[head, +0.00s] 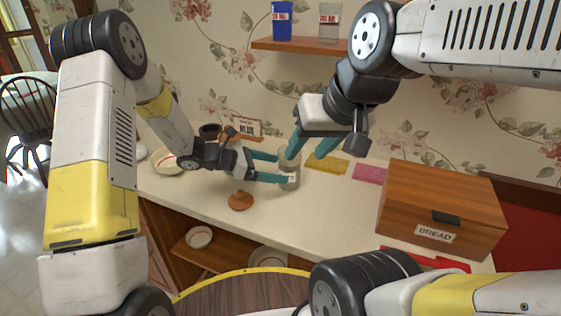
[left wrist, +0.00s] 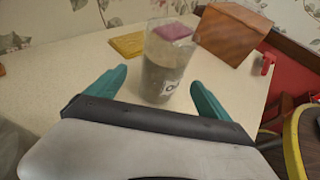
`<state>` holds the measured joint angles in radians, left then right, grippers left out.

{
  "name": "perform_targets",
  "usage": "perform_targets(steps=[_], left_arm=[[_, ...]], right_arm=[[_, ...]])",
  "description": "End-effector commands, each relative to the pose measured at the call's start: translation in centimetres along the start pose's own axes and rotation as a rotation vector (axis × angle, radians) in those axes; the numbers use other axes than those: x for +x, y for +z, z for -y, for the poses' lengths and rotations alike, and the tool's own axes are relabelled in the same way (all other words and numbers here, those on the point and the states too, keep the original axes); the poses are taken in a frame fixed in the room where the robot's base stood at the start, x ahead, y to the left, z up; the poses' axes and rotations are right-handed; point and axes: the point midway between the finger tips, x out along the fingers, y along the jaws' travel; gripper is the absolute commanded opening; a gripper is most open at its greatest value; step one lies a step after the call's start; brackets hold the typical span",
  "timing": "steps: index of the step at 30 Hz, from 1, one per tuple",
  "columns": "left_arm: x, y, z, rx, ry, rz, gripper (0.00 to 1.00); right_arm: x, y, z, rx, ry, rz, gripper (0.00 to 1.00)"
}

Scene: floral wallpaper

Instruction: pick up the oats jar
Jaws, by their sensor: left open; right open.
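The oats jar (head: 290,180) is a clear cylinder with greyish contents and a small white label, standing upright on the counter. In the left wrist view the left gripper (left wrist: 158,88) has visible gaps to the jar on both sides. My right gripper (head: 312,146) is open and empty, above and behind the jar.
A brown knobbed lid (head: 240,201) lies on the counter (head: 325,205) near the front edge. A wooden bread box (head: 440,205) stands at right. Yellow (head: 327,163) and pink (head: 369,173) mats lie behind. A plate (head: 166,161) and dark cup (head: 210,131) are at left.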

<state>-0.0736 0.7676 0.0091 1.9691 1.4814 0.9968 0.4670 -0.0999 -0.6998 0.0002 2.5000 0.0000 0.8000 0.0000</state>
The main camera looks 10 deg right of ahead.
Motion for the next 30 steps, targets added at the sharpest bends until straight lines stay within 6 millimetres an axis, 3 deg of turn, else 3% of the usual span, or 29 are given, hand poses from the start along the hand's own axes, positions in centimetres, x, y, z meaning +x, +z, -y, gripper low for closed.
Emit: perform_targets(steps=[12, 21, 30], left_arm=[[5.6, -0.1, 0.2, 0.004, -0.002, -0.001, 0.91], [6.1, 0.0, 0.2, 0.004, 0.0, -0.001, 0.91], [6.1, 0.0, 0.2, 0.004, 0.0, -0.001, 0.34]], right_arm=[[0.0, 0.0, 0.0, 0.0, 0.0, 0.0, 0.46], [0.0, 0.0, 0.0, 0.0, 0.0, 0.0, 0.46], [0.0, 0.0, 0.0, 0.0, 0.0, 0.0, 0.46]])
